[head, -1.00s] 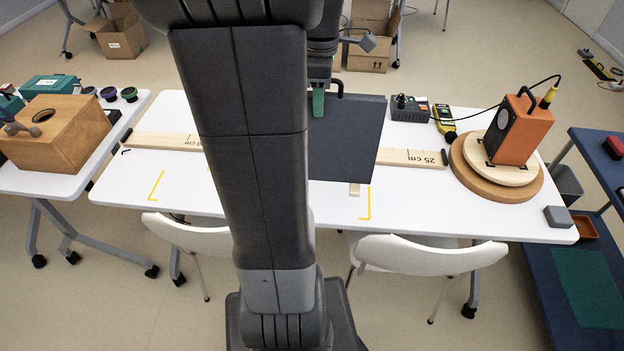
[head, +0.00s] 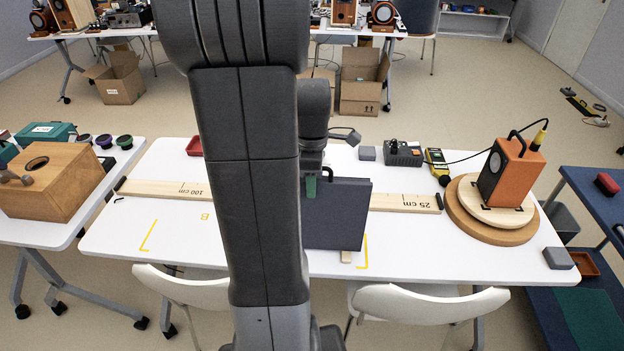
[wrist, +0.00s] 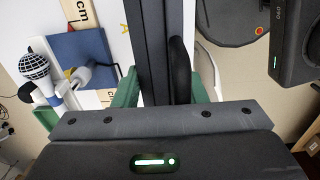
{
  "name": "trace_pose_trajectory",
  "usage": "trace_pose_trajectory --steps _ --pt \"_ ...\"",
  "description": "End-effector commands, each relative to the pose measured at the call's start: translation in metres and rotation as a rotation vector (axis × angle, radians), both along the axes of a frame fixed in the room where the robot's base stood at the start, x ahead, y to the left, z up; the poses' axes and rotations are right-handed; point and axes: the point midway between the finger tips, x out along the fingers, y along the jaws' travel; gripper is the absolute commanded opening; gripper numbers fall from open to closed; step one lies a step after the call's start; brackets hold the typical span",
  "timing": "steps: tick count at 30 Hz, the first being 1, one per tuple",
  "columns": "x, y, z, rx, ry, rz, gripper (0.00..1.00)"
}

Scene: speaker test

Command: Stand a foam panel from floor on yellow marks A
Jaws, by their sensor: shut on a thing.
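The dark grey foam panel (head: 338,215) stands roughly upright over the front right half of the white table. My gripper (head: 312,186), with green fingers, is shut on its upper edge at the left. In the wrist view the panel (wrist: 156,45) runs edge-on between the green fingers of my gripper (wrist: 163,92). A yellow corner mark (head: 364,262) shows just right of the panel's lower edge. A yellow letter A (wrist: 124,27) shows beside the panel in the wrist view. I cannot tell whether the panel's lower edge touches the table.
A wooden rule (head: 405,203) crosses the table behind the panel. Another yellow mark (head: 148,237) and a letter B (head: 205,217) lie left. An orange speaker (head: 508,170) stands on a turntable (head: 462,222) at right.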

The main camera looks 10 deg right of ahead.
Motion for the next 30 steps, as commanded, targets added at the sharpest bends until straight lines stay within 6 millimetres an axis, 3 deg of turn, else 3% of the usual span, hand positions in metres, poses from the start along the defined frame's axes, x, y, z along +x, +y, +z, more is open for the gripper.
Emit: trace_pose_trajectory --steps 8,9,12,23,30 --pt "0.000 0.000 -0.003 0.000 -0.001 0.000 0.00" --pt "0.000 0.000 -0.002 0.000 -0.001 0.000 0.44" --pt "0.000 0.000 -0.002 0.000 -0.001 0.000 0.60" --pt "0.000 0.000 0.004 -0.001 -0.002 0.000 0.60" --pt "0.002 0.000 0.048 -0.001 -0.008 0.000 0.60"
